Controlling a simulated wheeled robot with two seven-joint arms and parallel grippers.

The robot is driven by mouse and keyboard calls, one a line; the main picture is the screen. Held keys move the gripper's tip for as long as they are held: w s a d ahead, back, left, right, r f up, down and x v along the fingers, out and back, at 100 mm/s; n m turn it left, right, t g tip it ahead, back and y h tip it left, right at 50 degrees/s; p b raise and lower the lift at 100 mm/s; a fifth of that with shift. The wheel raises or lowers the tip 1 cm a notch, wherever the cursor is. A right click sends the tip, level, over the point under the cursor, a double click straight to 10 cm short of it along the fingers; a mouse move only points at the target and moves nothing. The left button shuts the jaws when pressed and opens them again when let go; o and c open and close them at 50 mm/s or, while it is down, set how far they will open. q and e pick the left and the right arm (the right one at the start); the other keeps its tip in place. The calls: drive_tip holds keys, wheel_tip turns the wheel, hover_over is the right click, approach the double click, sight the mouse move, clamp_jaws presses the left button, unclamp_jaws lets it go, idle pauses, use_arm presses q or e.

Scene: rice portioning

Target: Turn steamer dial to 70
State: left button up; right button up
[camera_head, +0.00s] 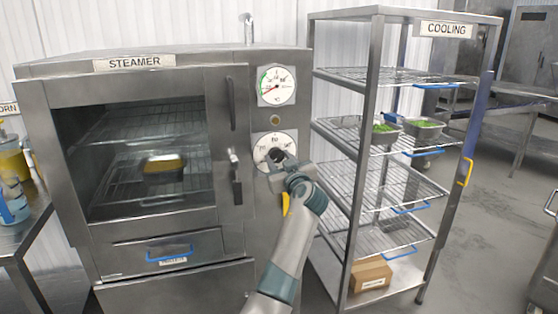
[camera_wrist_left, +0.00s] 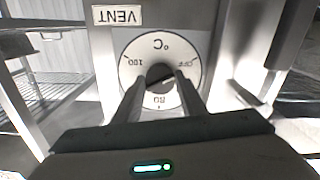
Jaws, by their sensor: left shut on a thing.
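The steamer (camera_head: 130,200) is a steel cabinet with a closed glass door. Its round white dial (camera_head: 267,142) is on the panel right of the door, below a gauge (camera_head: 276,86) with a coloured scale. My left gripper (camera_head: 279,162) is at the dial, shut on its dark knob (camera_wrist_left: 160,77). In the left wrist view the dial (camera_wrist_left: 137,52) appears upside down, with OFF, 100 and a lower number that looks like 80. The fingers (camera_wrist_left: 161,93) sit on both sides of the knob. The knob's exact setting is hard to read. My right gripper is not in view.
A pan (camera_head: 164,163) with yellow contents is on a rack inside the steamer. A VENT label (camera_wrist_left: 117,15) is near the dial.

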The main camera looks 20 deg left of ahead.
use_arm(q)
drive_tip(key=shift+m, duration=2)
drive_tip(key=m, duration=0.2)
drive_tip(key=shift+r+m+p, duration=0.1)
drive_tip(key=shift+m+p, duration=0.2)
drive_tip(key=shift+m, duration=0.5)
drive_tip(key=shift+m+p, duration=0.6)
drive_tip(key=shift+m, duration=0.6)
drive_tip(key=shift+m+p, duration=0.3)
drive_tip(key=shift+m, duration=0.6)
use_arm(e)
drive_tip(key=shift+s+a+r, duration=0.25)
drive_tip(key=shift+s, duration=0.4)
use_arm(q)
drive_tip(key=o, duration=1)
